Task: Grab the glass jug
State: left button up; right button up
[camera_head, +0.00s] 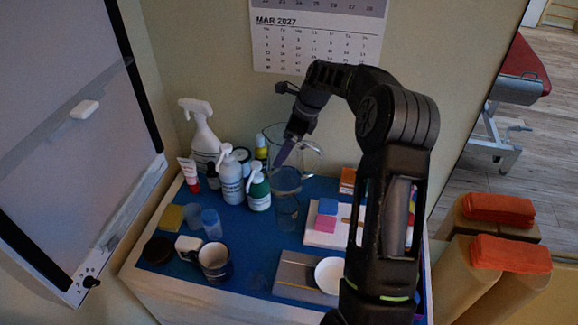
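The clear glass jug (307,152) stands at the back of the blue-topped cabinet, near the wall, with its handle to the right. My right gripper (279,163) points down and left and overlaps the jug in the picture. Its fingers look thin and dark from here, and their gap cannot be made out. I cannot tell whether they touch the jug or are in front of it. Part of the jug is hidden behind the gripper. My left gripper is not in view.
A clear drinking glass (287,213) stands just in front of the jug. A mug (214,262) and a white bowl (329,275) are nearer.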

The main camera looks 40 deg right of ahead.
jog(key=shift+c, duration=0.3)
jog(key=c, duration=1.7)
jog(key=shift+w+r, duration=0.1)
